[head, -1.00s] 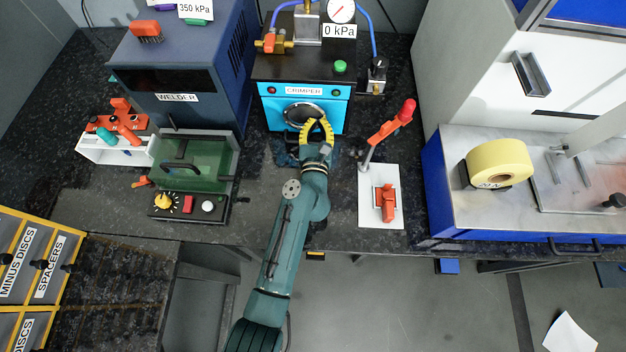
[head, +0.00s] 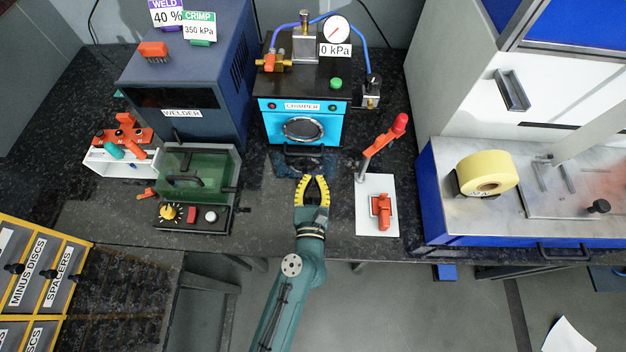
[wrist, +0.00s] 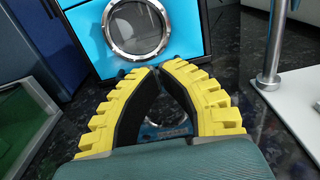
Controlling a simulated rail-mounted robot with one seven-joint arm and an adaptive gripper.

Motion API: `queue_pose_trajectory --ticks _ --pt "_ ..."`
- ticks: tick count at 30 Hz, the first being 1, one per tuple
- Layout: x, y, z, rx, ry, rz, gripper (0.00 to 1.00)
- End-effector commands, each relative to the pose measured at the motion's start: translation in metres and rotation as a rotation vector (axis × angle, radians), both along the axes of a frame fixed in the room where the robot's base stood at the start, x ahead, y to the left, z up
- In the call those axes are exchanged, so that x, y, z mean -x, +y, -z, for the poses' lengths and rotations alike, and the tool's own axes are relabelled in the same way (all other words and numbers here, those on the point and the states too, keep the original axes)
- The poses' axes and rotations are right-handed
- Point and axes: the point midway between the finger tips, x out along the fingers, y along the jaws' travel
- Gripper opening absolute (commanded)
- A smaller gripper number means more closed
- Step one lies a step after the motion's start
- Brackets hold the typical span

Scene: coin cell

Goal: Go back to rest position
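My gripper (head: 314,179) has yellow ridged fingers with dark inner pads. In the head view it is over the dark bench, in front of the cyan crimper (head: 270,122) and apart from it. In the wrist view, the fingers' tips (wrist: 157,69) come together and nothing is seen held between them. The crimper's round window (wrist: 137,27) is straight ahead, beyond the fingertips. A dark handle (head: 303,151) sits low on the crimper's front.
A white plate with a red-handled lever (head: 372,224) stands close on the right. The welder (head: 185,92) and its green clear-covered box (head: 196,172) are on the left. A yellow tape roll (head: 487,173) sits on the far-right counter.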

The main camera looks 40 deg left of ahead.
Motion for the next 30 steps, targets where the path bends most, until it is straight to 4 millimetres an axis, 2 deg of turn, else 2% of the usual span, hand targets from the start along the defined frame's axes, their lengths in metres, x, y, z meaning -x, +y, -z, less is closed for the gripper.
queue_pose_trajectory --ticks 3,12,14,15,17,20,21,23,24,26,27,29,30 --pt "0.006 -0.004 -0.001 -0.001 -0.002 0.000 0.00" --pt "0.006 -0.005 -0.001 0.000 -0.002 0.002 0.00" --pt "-0.007 -0.016 -0.011 -0.007 -0.020 0.030 0.00" --pt "-0.020 -0.024 -0.023 -0.015 -0.043 0.053 0.00" --pt "-0.041 -0.038 -0.056 -0.031 -0.105 0.087 0.00" --pt "-0.069 -0.067 -0.130 0.007 -0.266 0.148 0.00" --pt "-0.076 -0.079 -0.161 0.056 -0.347 0.170 0.00" --pt "-0.082 -0.098 -0.209 0.174 -0.485 0.211 0.00" --pt "-0.084 -0.111 -0.240 0.279 -0.584 0.244 0.00" --pt "-0.081 -0.131 -0.287 0.469 -0.737 0.308 0.00" --pt "-0.076 -0.145 -0.317 0.622 -0.839 0.360 0.00" --pt "-0.064 -0.169 -0.361 0.887 -0.983 0.453 0.00" --pt "-0.053 -0.186 -0.389 1.091 -1.068 0.526 0.00"
